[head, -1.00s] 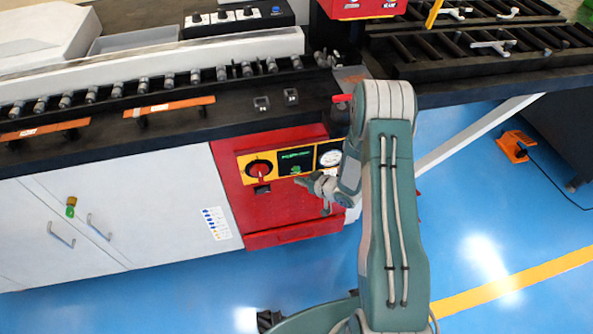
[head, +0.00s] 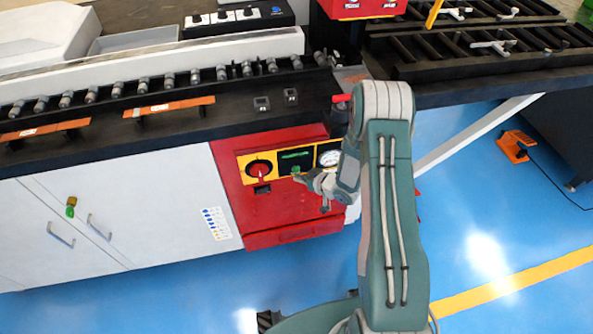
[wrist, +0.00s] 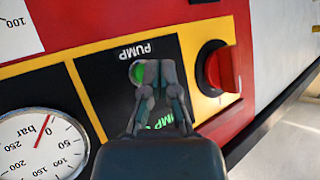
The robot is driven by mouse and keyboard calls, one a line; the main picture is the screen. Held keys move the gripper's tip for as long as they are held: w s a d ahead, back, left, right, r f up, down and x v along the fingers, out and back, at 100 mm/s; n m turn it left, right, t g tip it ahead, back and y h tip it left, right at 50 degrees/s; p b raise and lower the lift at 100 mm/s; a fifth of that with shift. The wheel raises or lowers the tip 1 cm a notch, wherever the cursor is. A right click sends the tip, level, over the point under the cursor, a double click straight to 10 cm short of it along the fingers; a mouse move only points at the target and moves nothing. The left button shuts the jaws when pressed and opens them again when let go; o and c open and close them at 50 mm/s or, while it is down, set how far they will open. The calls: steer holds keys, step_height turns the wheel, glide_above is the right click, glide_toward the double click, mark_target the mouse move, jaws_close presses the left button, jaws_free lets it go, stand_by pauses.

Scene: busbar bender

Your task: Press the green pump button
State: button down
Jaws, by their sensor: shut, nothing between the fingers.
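The green pump button (wrist: 150,72) shows in the wrist view on a black panel lettered PUMP, partly covered by my gripper. My gripper (wrist: 151,66) is shut and empty, and its fingertips overlap the button in that view. Whether the tips touch the button or stand just in front of it, I cannot tell. In the head view my gripper (head: 297,178) is at the lower edge of the black pump panel (head: 296,160) on the red cabinet front. The panel carries green lit lettering, partly hidden behind the fingers in the wrist view.
A red rotary switch on a yellow plate (head: 259,168) sits left of the panel in the head view. A pressure gauge (wrist: 42,145) sits on the other side, close to my gripper. White cabinet doors (head: 120,210) stand left. The blue floor in front is clear.

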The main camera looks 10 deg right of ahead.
steer(key=shift+w, duration=0.15)
stand_by(0.5)
steer(key=shift+w+r, duration=0.1)
steer(key=shift+w, duration=0.15)
steer(key=shift+w, duration=0.45)
stand_by(0.7)
steer(key=shift+s, duration=0.9)
steer(key=s, duration=0.5)
stand_by(0.4)
steer(key=shift+s, duration=0.1)
stand_by(0.6)
